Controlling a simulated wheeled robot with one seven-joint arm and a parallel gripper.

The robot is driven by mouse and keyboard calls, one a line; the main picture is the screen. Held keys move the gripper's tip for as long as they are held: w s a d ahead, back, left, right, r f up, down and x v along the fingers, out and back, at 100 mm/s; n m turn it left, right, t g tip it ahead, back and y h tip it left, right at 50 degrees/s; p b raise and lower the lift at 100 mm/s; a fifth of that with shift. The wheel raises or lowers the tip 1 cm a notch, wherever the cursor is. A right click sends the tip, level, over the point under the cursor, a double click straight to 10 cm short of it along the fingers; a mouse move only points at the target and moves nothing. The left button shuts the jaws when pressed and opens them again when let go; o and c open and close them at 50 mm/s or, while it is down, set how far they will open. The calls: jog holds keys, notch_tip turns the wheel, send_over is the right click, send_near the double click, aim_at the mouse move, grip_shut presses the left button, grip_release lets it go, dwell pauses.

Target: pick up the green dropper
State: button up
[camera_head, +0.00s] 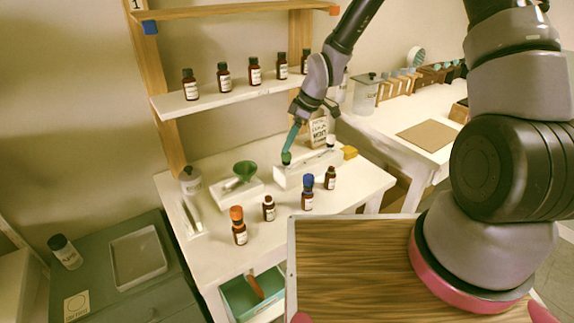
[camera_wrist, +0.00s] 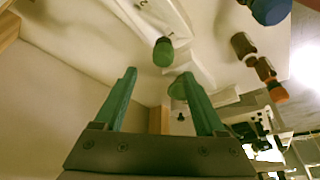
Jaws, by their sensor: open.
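The green dropper (camera_head: 286,158) shows as a short green top at the left end of a white block (camera_head: 307,172) on the white table. In the wrist view its rounded green top (camera_wrist: 163,52) lies just beyond the fingertips, between their lines and nearer the right one. My gripper (camera_head: 293,138) comes down from above, with its teal fingers just over the dropper. In the wrist view my gripper (camera_wrist: 158,74) is open, with nothing between the fingers. The dropper's lower part is hidden in the block.
Several bottles line the shelf (camera_head: 215,103) behind. A yellow block (camera_head: 349,152) is at the right.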

aim_at(288, 153)
jog(key=f, duration=0.4)
jog(key=shift+s+a+f, duration=0.15)
jog(key=shift+a+f, duration=0.05)
jog(key=shift+a, duration=0.2)
jog(key=shift+a+f, duration=0.2)
jog(key=shift+f, duration=0.3)
jog(key=c, duration=0.8)
